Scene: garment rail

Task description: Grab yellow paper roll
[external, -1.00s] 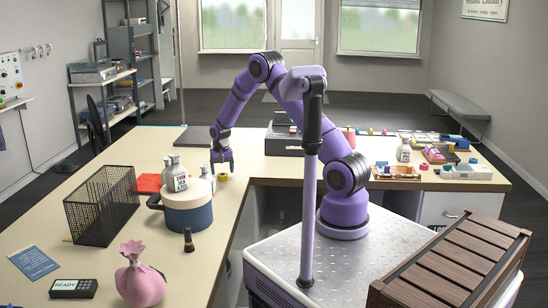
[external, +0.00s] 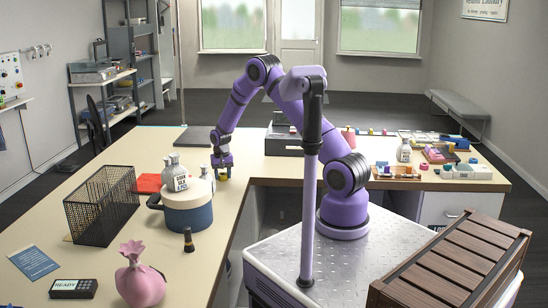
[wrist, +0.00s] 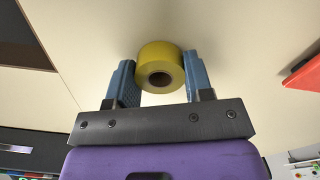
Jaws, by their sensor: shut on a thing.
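The yellow paper roll (wrist: 161,62) shows in the wrist view between the two blue fingers of my gripper (wrist: 160,80). Its brown core opening faces the camera. My gripper is shut on the roll, with a finger at each side. In the external view my gripper (external: 223,174) is low over the table, just behind the blue and white pot. Only a small part of the yellow roll (external: 223,179) shows there, the rest hidden by the fingers.
The pot (external: 188,212) with bottles (external: 177,177) stands close in front of my gripper. The table's inner edge is close on the right. The tabletop behind is mostly clear.

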